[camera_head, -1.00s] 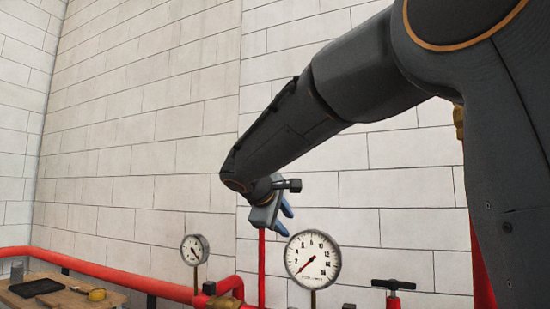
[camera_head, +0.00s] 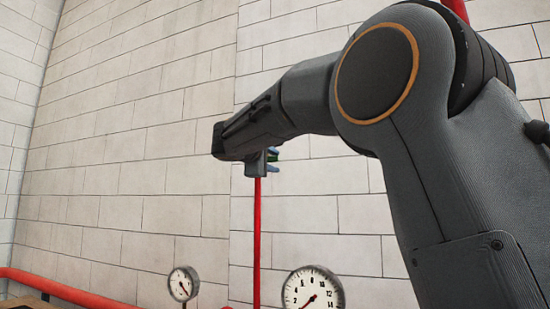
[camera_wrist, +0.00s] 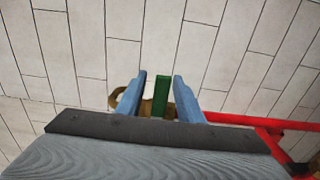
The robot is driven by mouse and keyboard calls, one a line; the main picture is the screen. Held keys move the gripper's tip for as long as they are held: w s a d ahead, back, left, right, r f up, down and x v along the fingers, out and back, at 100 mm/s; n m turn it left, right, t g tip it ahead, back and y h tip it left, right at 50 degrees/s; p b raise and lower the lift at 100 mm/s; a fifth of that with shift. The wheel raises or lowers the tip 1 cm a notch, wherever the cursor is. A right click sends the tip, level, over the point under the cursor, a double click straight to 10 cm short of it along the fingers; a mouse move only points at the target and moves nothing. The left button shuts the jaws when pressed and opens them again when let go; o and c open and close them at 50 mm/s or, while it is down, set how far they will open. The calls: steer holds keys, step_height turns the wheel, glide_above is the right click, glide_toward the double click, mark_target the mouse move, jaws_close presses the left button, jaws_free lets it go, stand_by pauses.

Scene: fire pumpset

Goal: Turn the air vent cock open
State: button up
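The air vent cock shows in the wrist view as a green lever (camera_wrist: 161,92) above a brass body (camera_wrist: 148,106). My gripper (camera_wrist: 158,88) is open, with one blue finger on each side of the green lever in this view. Narrow gaps show between the lever and both fingers, the right gap being very small. In the head view my gripper (camera_head: 273,156) is near the top of a thin red riser pipe (camera_head: 257,235), with a bit of green (camera_head: 273,158) between its fingers. My gripper hides most of the cock there.
Two round gauges, a small one (camera_head: 183,284) and a larger one (camera_head: 312,290), stand below my arm. A red pipe (camera_head: 70,290) runs along the wall at the lower left. Red pipes (camera_wrist: 250,121) also show at the right in the wrist view. The wall behind is pale brick.

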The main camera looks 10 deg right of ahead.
steer(key=shift+w+d, duration=0.4)
steer(key=shift+w, duration=0.15)
jaws_close()
